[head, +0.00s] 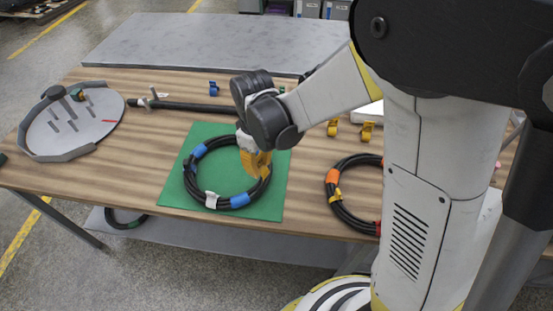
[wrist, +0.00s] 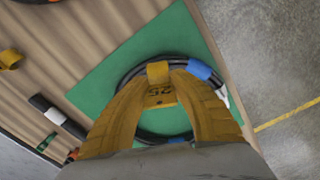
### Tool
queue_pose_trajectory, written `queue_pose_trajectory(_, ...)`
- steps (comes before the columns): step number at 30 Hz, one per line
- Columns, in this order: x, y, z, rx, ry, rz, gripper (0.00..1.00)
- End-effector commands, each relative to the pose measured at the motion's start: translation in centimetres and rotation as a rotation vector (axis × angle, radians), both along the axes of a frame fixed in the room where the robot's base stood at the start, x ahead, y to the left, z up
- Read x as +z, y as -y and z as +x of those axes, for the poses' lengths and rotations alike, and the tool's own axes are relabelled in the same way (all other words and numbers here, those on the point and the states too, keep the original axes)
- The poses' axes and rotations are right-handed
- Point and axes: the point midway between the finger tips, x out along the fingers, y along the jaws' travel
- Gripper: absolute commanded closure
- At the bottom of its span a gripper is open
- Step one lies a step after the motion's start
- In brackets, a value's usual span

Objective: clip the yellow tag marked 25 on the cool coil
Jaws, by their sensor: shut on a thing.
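The coil with blue bands (head: 194,188) lies on a green mat (head: 271,206). It has a white band at its near side and also shows in the wrist view (wrist: 128,77). My gripper (head: 257,172) has orange-yellow fingers and is over the coil's right side. In the wrist view it is shut on the yellow tag marked 25 (wrist: 160,97). The tag's upper part overlaps the black hose in that view. I cannot tell whether it touches or clasps the hose. In the head view the fingers hide the tag.
A second coil with orange and red bands (head: 342,210) lies to the right, partly behind my arm. Yellow clips (head: 366,131) and blue clips (head: 213,88) stand farther back. A black rod (head: 190,106) and a round grey tray (head: 47,138) are at the left. The table's front edge is close to the mat.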

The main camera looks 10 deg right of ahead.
Motion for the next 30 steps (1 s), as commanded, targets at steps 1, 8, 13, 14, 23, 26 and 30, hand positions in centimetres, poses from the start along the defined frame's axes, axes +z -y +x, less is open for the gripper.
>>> queue_pose_trajectory(1,0.0,-0.2,-0.1,0.013,0.0,0.0,1.0)
queue_pose_trajectory(8,0.0,-0.2,-0.1,0.015,0.0,0.0,1.0)
queue_pose_trajectory(13,0.0,-0.2,-0.1,0.014,0.0,0.0,1.0)
queue_pose_trajectory(14,0.0,-0.2,-0.1,0.015,-0.001,-0.001,1.0)
queue_pose_trajectory(23,-1.4,-0.2,0.0,0.014,-0.001,-0.001,1.0)
queue_pose_trajectory(26,-2.1,-0.2,0.0,0.014,-0.001,-0.001,1.0)
queue_pose_trajectory(30,-3.0,-0.2,0.0,0.013,-0.001,-0.001,1.0)
